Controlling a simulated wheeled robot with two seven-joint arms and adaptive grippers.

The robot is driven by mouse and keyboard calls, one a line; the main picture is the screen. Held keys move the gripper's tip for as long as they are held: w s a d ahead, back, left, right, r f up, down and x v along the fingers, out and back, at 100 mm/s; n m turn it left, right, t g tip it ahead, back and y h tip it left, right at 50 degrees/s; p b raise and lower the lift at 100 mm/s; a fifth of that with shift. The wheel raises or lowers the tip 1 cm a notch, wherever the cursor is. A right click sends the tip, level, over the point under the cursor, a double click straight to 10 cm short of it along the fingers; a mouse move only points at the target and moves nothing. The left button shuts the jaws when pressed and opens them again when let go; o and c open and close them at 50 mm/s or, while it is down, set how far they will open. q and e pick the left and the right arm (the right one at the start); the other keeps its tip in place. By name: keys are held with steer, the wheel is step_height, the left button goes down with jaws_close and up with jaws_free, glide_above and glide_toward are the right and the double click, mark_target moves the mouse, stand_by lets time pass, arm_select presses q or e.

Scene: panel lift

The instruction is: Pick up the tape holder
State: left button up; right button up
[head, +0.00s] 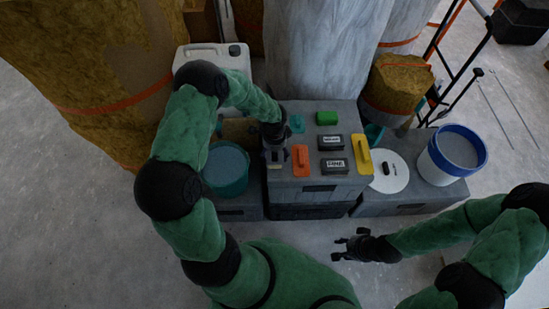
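A grey box (328,186) stands in the middle of the head view with several small items on its top. A teal item (297,124) lies near its back left, partly beside my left arm; it may be the tape holder, but I cannot tell for sure. My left gripper (275,152) points down at the left part of the box top, over a small pale item (275,163). Its fingers are too small to tell whether they are open or touching that item. My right gripper (342,245) is open and empty, in front of the box.
An orange tool (300,160), a yellow tool (362,155), a green block (327,118) and two dark labelled blocks (335,165) share the box top. A teal bucket (226,170) stands left, a white-and-blue bucket (456,155) right. A wrapped column (325,50) rises behind.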

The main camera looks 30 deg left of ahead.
arm_select(q)
steer(key=shift+s+d, duration=0.1)
steer(key=c, duration=0.4)
steer(key=shift+r+p, duration=0.4)
steer(key=shift+r, duration=0.1)
step_height(320, 180, up, 2)
steer(key=shift+r+p, duration=0.25)
steer(key=shift+p, duration=0.45)
steer(key=s+d+r, duration=0.1)
steer(key=s+d+r+p, duration=0.1)
steer(key=r, duration=0.1)
steer(key=d+r+p, duration=0.1)
steer(key=r, duration=0.1)
steer(key=shift+s+r, duration=0.1)
steer(key=shift+s, duration=0.3)
steer(key=s+d+r, duration=0.1)
steer(key=s+d, duration=0.1)
steer(key=s+d+r+p, duration=0.1)
steer(key=s+d, duration=0.1)
steer(key=d, duration=0.1)
steer(key=s+d+r+p, duration=0.1)
steer(key=s+d+r, duration=0.1)
steer(key=shift+s+d+r, duration=0.1)
steer(key=shift+s+d, duration=0.05)
steer(key=shift+s, duration=0.15)
